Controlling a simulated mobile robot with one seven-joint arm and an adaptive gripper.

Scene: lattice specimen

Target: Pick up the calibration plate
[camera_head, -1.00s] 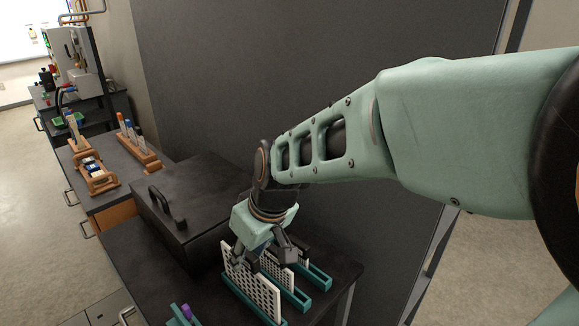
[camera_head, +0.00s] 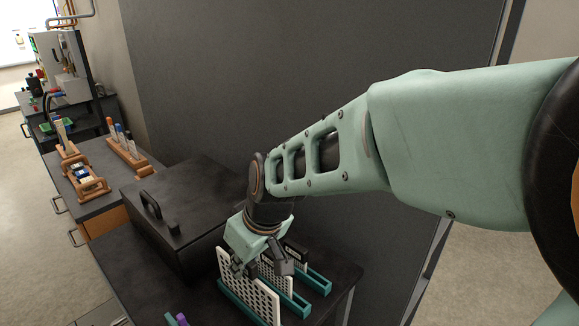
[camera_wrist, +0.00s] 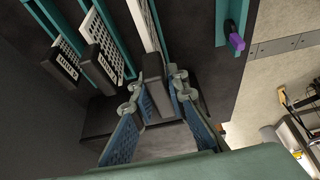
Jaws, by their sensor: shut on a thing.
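Several upright plates stand in teal slotted holders on the dark bench. The nearest, a white perforated plate (camera_head: 252,288), stands in the front holder; it also shows edge-on in the wrist view (camera_wrist: 143,22). My gripper (camera_head: 262,264) is at its top, and in the wrist view my gripper (camera_wrist: 158,96) has its blue-padded fingers on either side of the plate's dark end block (camera_wrist: 154,82), shut on it. Two other plates with labelled dark ends (camera_wrist: 62,66) and (camera_wrist: 103,68) stand beside it. The held plate's label is hidden, so I cannot tell whether it is the calibration plate.
A large dark box with a handle (camera_head: 185,215) stands left of the holders. A purple item (camera_wrist: 236,42) in a teal stand is on the held plate's other side. Wooden racks (camera_head: 125,150) are farther back. A grey wall rises behind my arm.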

